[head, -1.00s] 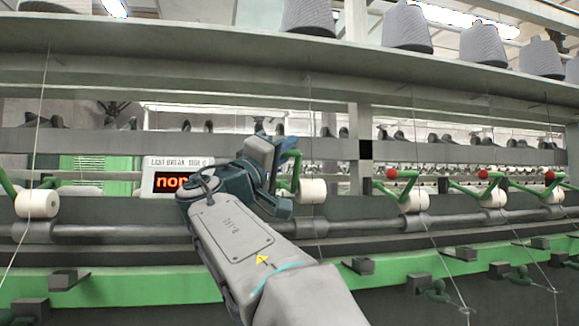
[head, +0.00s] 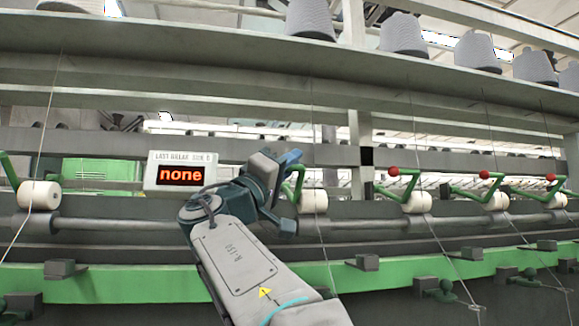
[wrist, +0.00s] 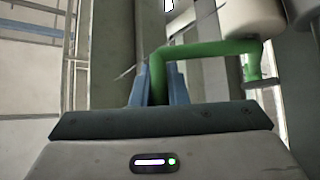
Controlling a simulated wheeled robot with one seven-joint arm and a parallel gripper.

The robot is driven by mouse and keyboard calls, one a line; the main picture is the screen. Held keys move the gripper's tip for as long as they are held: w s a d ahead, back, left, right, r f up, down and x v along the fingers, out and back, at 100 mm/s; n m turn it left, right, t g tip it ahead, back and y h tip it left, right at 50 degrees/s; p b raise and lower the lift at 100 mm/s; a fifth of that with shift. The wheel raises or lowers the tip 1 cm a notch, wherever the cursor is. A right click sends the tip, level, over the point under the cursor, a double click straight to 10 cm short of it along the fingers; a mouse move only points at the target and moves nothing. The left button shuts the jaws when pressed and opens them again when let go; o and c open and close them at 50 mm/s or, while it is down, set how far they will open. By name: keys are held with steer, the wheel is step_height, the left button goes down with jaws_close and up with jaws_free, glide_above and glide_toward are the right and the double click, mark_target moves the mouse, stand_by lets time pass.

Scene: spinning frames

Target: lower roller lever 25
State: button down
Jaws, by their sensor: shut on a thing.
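My gripper (head: 288,160) is shut on a green roller lever (head: 299,184), beside a white roller (head: 314,201) in the middle of the head view. In the wrist view, the two blue fingers of my gripper (wrist: 157,88) stand on either side of the green lever (wrist: 200,48), which bends right toward the white roller (wrist: 250,18). The red knob seen on other levers does not show here; the fingers cover the lever's end. No number on this lever can be read.
More green levers with red knobs (head: 393,171) and white rollers (head: 416,202) stand to the right. Another white roller (head: 40,195) is at the left. A display box (head: 182,174) reads "none". A grey shelf with cones (head: 402,36) runs above, and a green rail (head: 400,272) runs below.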

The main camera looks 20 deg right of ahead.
steer(key=shift+f, duration=0.2)
steer(key=c, duration=1.4)
jaws_free()
steer(key=shift+c, duration=0.2)
steer(key=shift+s, duration=0.1)
steer(key=b+v, duration=0.1)
steer(key=v, duration=1.2)
steer(key=shift+a+f, duration=0.2)
steer(key=shift+a, duration=0.15)
steer(key=shift+s, duration=0.15)
